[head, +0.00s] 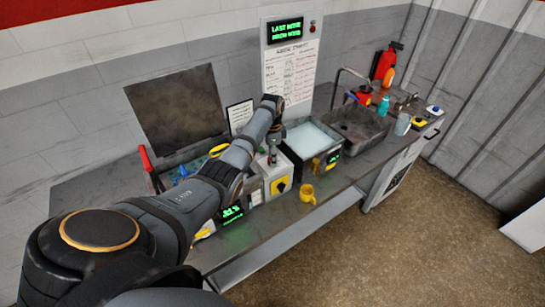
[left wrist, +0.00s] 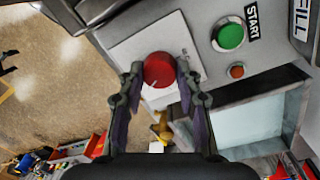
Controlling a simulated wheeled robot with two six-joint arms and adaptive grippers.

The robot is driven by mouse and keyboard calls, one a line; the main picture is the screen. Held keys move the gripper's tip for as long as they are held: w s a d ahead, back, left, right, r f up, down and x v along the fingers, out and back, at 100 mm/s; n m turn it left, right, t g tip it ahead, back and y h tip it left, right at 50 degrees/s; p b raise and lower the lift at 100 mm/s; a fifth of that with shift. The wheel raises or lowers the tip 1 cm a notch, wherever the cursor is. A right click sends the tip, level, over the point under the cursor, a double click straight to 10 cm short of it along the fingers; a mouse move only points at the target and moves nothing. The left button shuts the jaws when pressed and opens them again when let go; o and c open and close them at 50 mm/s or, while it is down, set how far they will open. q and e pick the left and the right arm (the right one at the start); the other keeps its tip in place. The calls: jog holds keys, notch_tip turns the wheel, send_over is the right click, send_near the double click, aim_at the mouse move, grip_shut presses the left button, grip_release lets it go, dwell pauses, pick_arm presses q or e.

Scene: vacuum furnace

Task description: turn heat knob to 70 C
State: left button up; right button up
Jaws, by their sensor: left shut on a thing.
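A round red knob (left wrist: 158,70) with a short white pointer line sits on a pale square plate (left wrist: 125,48) in the left wrist view. My left gripper (left wrist: 158,80) has one finger on each side of the knob and is shut on it. In the head view my left gripper (head: 271,155) reaches down to the equipment on the bench, and the knob cannot be made out there. No temperature marks are readable around the knob. My right gripper is not in view.
A green START button (left wrist: 230,36) and a small red-orange button (left wrist: 236,71) are beside the knob. A sink (head: 374,137) stands farther right.

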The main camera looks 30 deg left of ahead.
pick_arm(q)
jog(key=shift+w+r, duration=0.15)
jog(key=shift+r, duration=0.1)
jog(key=o, duration=1)
jog(key=shift+o, duration=0.7)
jog(key=shift+f, duration=0.15)
notch_tip(320, 180, up, 12)
jog(key=shift+w+a, duration=0.15)
jog(key=shift+a, duration=0.1)
